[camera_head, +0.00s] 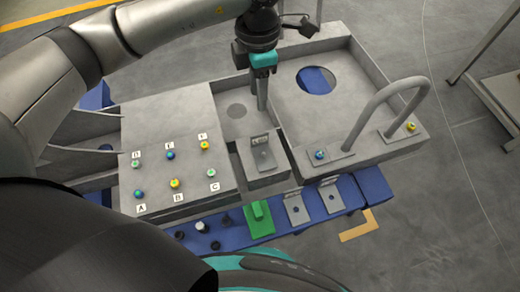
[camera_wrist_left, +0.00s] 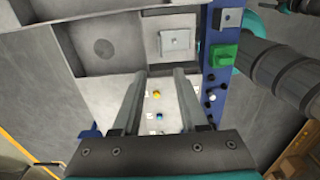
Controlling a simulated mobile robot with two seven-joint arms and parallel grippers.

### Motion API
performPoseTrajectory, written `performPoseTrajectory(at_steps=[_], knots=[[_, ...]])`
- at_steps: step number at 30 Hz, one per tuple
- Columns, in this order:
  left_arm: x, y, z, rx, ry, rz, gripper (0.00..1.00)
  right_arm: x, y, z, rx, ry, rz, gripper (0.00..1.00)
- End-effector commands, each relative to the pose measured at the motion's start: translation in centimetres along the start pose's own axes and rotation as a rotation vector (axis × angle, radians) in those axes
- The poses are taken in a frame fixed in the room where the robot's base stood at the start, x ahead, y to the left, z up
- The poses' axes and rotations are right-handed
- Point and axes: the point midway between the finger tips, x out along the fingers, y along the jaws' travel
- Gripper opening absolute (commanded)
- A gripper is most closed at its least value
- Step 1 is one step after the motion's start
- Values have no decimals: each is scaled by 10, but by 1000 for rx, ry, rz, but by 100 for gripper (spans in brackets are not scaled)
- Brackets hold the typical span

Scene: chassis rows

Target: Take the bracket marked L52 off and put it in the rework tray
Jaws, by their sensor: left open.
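A grey metal bracket (camera_head: 263,153) sits on a raised block in the middle of the chassis; it also shows in the left wrist view (camera_wrist_left: 177,40). Two similar brackets, one nearer the middle (camera_head: 295,209) and one to its right (camera_head: 331,197), lie on a blue strip (camera_head: 266,224) along the front. Their markings are too small to read, so I cannot tell which is L52. My left gripper (camera_head: 262,106) is open and empty, pointing down above the chassis behind the raised bracket. I cannot tell which thing is the rework tray. My right gripper is not in view.
A green block (camera_head: 259,219) and several dark knobs sit on the blue strip. A panel (camera_head: 170,110) with lettered coloured fasteners stands at the left. A curved grey handle (camera_head: 381,97) rises at the right. Open floor lies beyond, with a metal stand (camera_head: 492,85) at far right.

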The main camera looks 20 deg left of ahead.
Motion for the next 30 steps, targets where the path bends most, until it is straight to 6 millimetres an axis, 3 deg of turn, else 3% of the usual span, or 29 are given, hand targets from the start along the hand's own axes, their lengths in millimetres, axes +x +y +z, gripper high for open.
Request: performPoseTrajectory(at_steps=[1,3,11,24,30], knots=[[12,0,0,-1,0,0,42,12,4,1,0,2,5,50],[18,0,0,-1,0,0,42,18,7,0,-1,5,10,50],[25,0,0,-1,0,0,42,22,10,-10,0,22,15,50],[107,0,0,-1,1,-2,42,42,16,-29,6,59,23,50],[121,0,0,0,1,-1,42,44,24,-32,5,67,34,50]])
